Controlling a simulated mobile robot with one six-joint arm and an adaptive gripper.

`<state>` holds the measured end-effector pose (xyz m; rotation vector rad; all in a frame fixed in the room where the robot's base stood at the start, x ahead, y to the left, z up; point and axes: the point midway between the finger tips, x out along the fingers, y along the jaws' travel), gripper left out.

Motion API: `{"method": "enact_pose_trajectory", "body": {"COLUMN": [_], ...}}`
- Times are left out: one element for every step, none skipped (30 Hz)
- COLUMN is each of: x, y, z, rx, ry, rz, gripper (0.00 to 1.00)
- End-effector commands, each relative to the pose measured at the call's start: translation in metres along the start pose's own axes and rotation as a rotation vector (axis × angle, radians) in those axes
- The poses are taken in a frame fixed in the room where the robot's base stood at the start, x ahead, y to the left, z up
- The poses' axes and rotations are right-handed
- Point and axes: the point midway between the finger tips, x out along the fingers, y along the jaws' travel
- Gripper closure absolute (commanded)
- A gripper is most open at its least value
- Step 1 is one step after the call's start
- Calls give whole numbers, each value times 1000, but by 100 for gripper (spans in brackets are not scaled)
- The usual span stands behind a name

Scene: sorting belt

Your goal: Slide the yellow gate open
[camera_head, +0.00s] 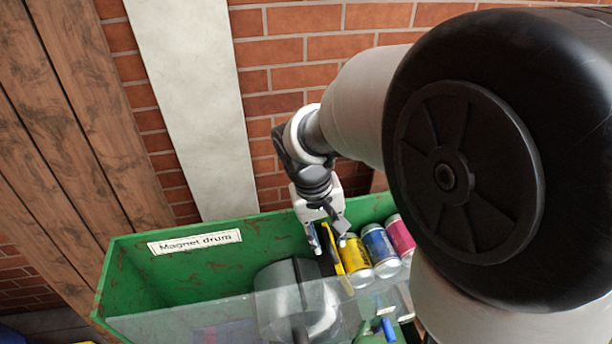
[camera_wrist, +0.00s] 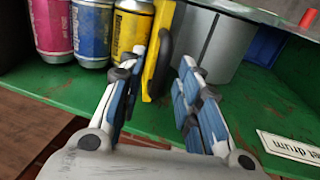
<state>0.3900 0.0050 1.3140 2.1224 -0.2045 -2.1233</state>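The yellow gate (camera_head: 331,247) is a thin upright panel between the cans and the drum in the green box. In the wrist view the yellow gate (camera_wrist: 155,72) shows edge-on, with a black handle (camera_wrist: 165,58) on its drum side. My gripper (camera_head: 329,236) is over the box at the gate. In the wrist view my gripper (camera_wrist: 162,58) is open, one blue-padded finger on each side of the gate and handle. The left fingertip is close to the gate; I cannot tell whether it touches. The gate's lower part is hidden in the head view.
A yellow can (camera_head: 355,262), a blue can (camera_head: 379,248) and a pink can (camera_head: 400,236) stand in a row beside the gate. The grey drum (camera_head: 284,296) is on the other side. The green box (camera_head: 225,262) has a "Magnet drum" label (camera_head: 195,242) and a clear front panel.

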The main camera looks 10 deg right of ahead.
Motion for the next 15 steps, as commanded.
{"method": "enact_pose_trajectory", "body": {"x": [0,0,0,0,0,0,0,0,0,0,0,0,0,0,0], "y": [0,0,0,0,0,0,0,0,0,0,0,0,0,0,0], "z": [0,0,0,0,0,0,0,0,0,0,0,0,0,0,0], "rx": [0,0,0,0,0,0,0,0,0,0,0,0,0,0,0], "ry": [0,0,0,0,0,0,0,0,0,0,0,0,0,0,0], "rz": [0,0,0,0,0,0,0,0,0,0,0,0,0,0,0], "gripper": [69,69,69,71,73,76,78,80,83,85,87,89,91,93,96]}}
